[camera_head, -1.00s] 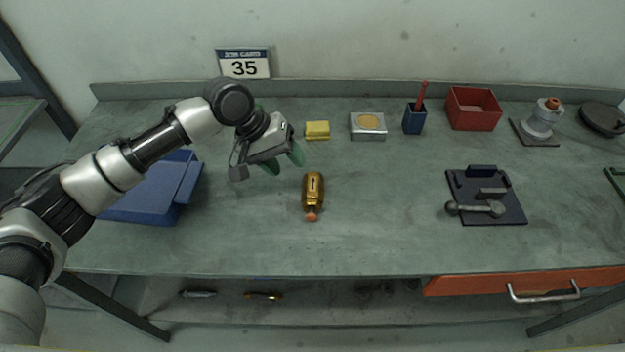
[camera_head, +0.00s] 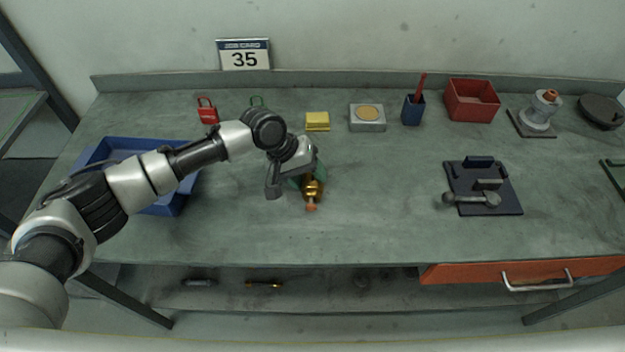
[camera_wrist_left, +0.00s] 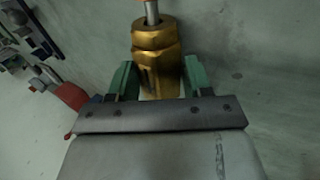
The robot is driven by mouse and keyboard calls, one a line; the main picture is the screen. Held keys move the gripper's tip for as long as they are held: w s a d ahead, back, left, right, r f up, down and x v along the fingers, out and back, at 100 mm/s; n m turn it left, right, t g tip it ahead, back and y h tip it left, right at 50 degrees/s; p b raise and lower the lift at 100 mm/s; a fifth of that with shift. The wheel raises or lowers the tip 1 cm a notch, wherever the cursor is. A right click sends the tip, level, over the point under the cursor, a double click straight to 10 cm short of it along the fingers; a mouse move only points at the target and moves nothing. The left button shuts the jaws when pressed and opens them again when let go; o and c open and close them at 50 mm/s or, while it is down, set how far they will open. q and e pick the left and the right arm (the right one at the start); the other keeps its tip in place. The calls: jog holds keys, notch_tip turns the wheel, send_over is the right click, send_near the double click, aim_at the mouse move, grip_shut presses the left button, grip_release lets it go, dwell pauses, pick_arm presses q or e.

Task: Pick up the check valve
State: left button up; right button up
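The check valve is a brass body with a hex section and an orange-tipped end. It lies on the grey-green workbench (camera_head: 370,225), and its near end (camera_head: 312,195) shows below my left gripper (camera_head: 308,178) in the head view. In the left wrist view the brass valve (camera_wrist_left: 155,45) lies between the two green fingers of my left gripper (camera_wrist_left: 158,80), one on each side. The fingers look spread around the body; a narrow gap seems to show at the left finger. The wrist and hand hide the valve's far part in the head view. My right gripper is not in view.
A blue bin (camera_head: 170,205) stands at the left. Behind are a red padlock (camera_head: 208,112), a yellow block (camera_head: 317,121), a grey box (camera_head: 367,118), a blue cup (camera_head: 412,112) and a red bin (camera_head: 472,102). A dark fixture plate (camera_head: 483,188) lies at right. The bench's front middle is clear.

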aim_at(309, 174)
pick_arm(q)
jog(key=shift+r, duration=0.1)
jog(key=c, duration=0.6)
jog(key=shift+o, duration=0.2)
jog(key=shift+w+r, duration=0.1)
jog(key=shift+r, duration=0.6)
notch_tip(309, 174, up, 3)
jog(key=shift+d+f+b, duration=0.1)
jog(key=shift+b, duration=0.35)
jog(key=s+d+r+b, duration=0.1)
jog(key=s+d+r, duration=0.5)
jog(key=d, duration=0.4)
jog(key=shift+r, duration=0.4)
jog(key=shift+w+a, duration=0.1)
jog(key=shift+a, duration=0.05)
